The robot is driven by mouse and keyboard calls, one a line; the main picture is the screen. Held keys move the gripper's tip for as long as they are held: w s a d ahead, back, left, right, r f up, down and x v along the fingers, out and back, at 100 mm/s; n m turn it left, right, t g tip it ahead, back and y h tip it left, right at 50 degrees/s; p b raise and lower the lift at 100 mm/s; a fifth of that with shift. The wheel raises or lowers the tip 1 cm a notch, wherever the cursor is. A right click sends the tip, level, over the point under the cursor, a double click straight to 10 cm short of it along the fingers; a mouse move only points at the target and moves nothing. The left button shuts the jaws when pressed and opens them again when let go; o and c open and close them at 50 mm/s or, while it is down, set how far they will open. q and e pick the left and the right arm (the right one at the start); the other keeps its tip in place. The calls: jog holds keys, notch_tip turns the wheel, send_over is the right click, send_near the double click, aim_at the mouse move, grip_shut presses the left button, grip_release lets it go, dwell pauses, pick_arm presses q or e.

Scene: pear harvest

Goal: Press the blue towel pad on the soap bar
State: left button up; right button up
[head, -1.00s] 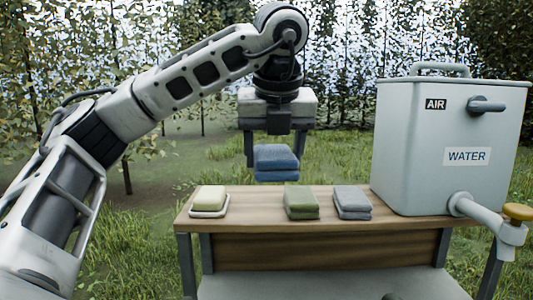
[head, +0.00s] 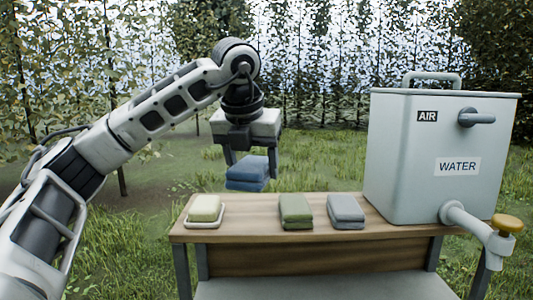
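My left gripper (head: 250,161) is shut on the folded blue towel pad (head: 246,178) and holds it in the air, above and behind the table's back edge. The pad hangs slightly tilted between the fingers. The cream soap bar (head: 205,207) lies in a white dish (head: 203,223) at the left end of the wooden table (head: 340,237). In the head view the pad is up and to the right of the soap bar, apart from it. My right gripper is not in view.
A folded green towel (head: 295,211) and a folded grey towel (head: 345,211) lie to the right of the soap. A large water tank (head: 440,155) with a tap (head: 497,238) stands at the right end. Clear tabletop lies between the soap dish and green towel.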

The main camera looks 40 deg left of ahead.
aim_at(209, 200)
pick_arm(q)
jog(key=shift+s+a+f+m+h+p, duration=0.35)
jog(key=shift+a+m, duration=0.5)
jog(key=shift+a, duration=1.45)
jog(key=shift+a+f+m+h+p, duration=0.25)
jog(key=shift+a+f+m+p, duration=0.45)
jog(key=shift+a, duration=1.55)
jog(key=shift+s+a+f+m+h+p, duration=0.3)
jog(key=shift+a+m, duration=0.65)
jog(key=shift+a, duration=1.35)
notch_tip(209, 200, down, 3)
jog(key=b, duration=0.2)
jog(key=shift+t+b, duration=0.3)
jog(key=shift+w+f+b, duration=0.1)
jog(key=shift+f+b, duration=0.5)
jog(key=shift+f, duration=0.05)
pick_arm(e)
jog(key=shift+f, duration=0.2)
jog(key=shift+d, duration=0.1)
pick_arm(q)
jog(key=shift+f+b, duration=0.3)
jog(key=shift+f, duration=0.2)
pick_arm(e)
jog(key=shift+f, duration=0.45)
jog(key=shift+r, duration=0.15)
